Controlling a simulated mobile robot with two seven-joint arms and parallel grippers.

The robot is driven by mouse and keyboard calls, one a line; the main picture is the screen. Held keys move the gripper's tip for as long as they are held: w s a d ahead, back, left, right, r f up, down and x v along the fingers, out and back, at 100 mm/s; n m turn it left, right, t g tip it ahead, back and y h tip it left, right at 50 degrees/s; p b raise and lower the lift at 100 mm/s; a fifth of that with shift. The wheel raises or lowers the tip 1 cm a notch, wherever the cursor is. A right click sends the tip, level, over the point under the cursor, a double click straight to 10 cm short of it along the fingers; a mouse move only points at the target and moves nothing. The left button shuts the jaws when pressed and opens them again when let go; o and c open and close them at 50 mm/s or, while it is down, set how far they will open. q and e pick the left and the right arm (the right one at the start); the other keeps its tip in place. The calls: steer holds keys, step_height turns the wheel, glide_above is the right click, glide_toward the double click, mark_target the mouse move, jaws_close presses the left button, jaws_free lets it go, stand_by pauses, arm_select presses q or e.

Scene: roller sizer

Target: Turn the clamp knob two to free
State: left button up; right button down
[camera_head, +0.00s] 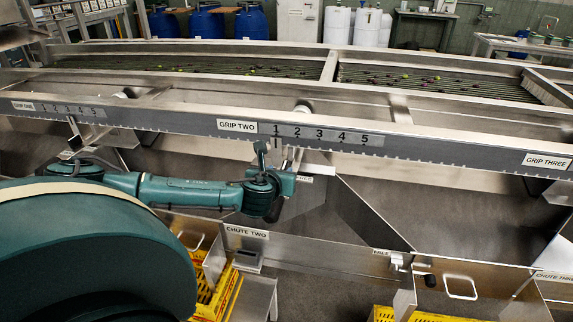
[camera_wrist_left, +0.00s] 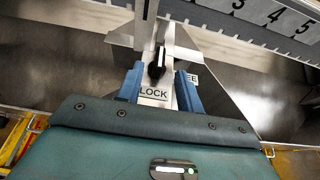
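The black clamp knob (camera_wrist_left: 157,63) shows in the left wrist view on a bright metal bracket. It stands about upright in the picture, with its lower end toward the LOCK plate (camera_wrist_left: 153,93). A second plate, partly hidden, shows the letter E (camera_wrist_left: 192,78) at the right. My left gripper (camera_wrist_left: 158,84) is open, its blue fingers apart on either side of the LOCK plate, just short of the knob. I see no contact with the knob. In the head view my left gripper (camera_head: 287,182) is below the GRIP TWO scale (camera_head: 320,136), and my wrist hides much of the clamp.
The long metal rail (camera_head: 440,147) runs above my gripper. The slanted chute plate (camera_head: 365,215) is to its right. The CHUTE TWO panel (camera_head: 300,249) and a yellow crate (camera_head: 222,294) are below. A black handle (camera_head: 430,280) sits at lower right.

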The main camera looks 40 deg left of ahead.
mark_target(286, 165)
arm_select(q)
steer(key=x, duration=0.9)
jaws_close()
